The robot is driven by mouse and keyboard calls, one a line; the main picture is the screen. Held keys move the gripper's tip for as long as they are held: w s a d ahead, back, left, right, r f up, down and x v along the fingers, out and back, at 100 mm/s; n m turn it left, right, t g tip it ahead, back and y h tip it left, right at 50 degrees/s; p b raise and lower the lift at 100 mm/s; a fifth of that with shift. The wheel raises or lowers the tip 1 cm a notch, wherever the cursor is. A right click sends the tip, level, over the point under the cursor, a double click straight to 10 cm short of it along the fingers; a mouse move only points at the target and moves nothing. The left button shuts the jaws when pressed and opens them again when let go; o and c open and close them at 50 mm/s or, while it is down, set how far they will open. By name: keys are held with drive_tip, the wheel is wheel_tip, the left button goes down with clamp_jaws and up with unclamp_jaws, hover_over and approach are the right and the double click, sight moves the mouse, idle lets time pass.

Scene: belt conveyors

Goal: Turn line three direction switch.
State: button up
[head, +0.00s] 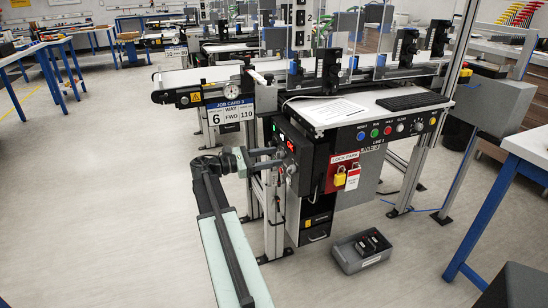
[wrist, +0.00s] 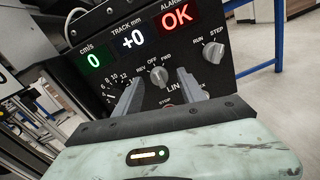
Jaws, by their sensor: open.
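The direction switch (wrist: 158,76) is a grey round knob under the labels REV, OFF and FWD on a black control panel. In the wrist view it lies between the two fingers of my gripper (wrist: 159,80). The fingers are open, one on each side; I cannot tell whether they touch the knob or how far they are from it. The knob's pointer is too small to read surely. In the head view my gripper (head: 264,164) is at the front of the line 3 control box (head: 312,166), and the switch is hard to make out there.
A RUN/STEP knob (wrist: 213,50) is right of the switch, and a numbered dial is left, partly behind a finger. Displays read 0, +0 and OK. The job card (head: 230,111) reads FWD. A grey tray (head: 361,251) lies on the floor.

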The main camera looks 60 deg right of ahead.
drive_tip(key=shift+s+d, duration=0.3)
